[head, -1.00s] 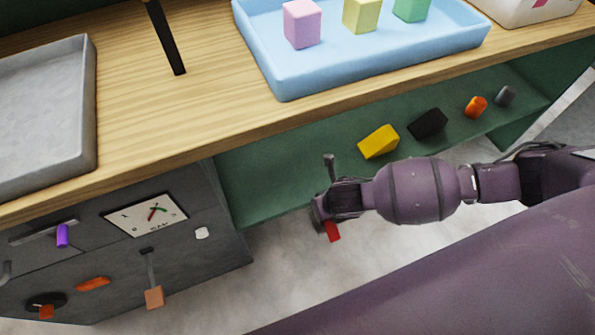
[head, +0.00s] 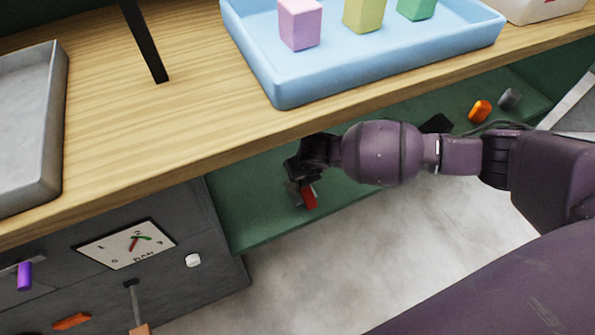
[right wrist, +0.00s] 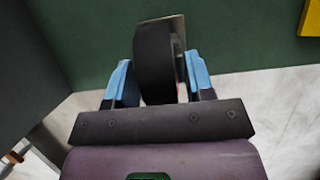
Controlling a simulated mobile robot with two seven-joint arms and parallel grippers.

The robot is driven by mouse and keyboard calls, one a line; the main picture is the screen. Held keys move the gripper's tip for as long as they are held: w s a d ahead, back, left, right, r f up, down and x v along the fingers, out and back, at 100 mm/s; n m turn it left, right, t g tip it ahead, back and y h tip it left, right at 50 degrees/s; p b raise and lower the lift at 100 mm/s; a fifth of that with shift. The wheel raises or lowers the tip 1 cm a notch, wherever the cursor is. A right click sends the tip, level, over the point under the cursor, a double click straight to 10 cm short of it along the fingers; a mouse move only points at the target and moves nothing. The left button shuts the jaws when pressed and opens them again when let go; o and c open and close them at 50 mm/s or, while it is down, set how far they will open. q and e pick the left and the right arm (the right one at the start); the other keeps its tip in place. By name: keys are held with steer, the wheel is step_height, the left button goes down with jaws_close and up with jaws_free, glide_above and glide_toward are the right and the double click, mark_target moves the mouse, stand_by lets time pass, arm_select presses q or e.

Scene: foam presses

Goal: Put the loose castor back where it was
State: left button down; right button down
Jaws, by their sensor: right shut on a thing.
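The castor (right wrist: 155,62) shows in the right wrist view as a dark wheel with a pale metal part at its far side. My right gripper (right wrist: 158,80) is shut on it, with a blue-tipped finger on each side. In the head view my right gripper (head: 303,178) appears over the left part of the green lower shelf (head: 243,213), under the table edge. A grey and red part of the held castor (head: 309,197) hangs below it there. Whether it touches the shelf cannot be told. My left gripper is not in view.
An orange piece (head: 480,111), a grey piece (head: 509,99) and a partly hidden black block (head: 437,124) lie on the shelf. A yellow block (right wrist: 312,18) shows in the wrist view. A grey cabinet with a dial (head: 125,243) stands left. The blue tray (head: 276,88) is above.

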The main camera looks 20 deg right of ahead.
steer(key=shift+w+r, duration=0.1)
steer(key=shift+w, duration=0.4)
step_height(320, 180, down, 2)
steer(key=shift+w+a+f+b, duration=0.1)
steer(key=shift+f+b, duration=0.1)
steer(key=shift+b, duration=0.55)
steer(key=shift+w+f+b, duration=0.1)
steer(key=shift+f+b, duration=0.25)
steer(key=shift+f, duration=0.4)
steer(key=shift+r, duration=0.25)
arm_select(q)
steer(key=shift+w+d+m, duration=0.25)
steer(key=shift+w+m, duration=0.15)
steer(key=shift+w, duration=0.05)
arm_select(e)
steer(key=shift+w, duration=0.1)
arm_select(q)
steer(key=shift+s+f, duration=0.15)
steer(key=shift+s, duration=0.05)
arm_select(e)
steer(key=shift+c, duration=2.4)
jaws_free()
steer(key=shift+f, duration=0.15)
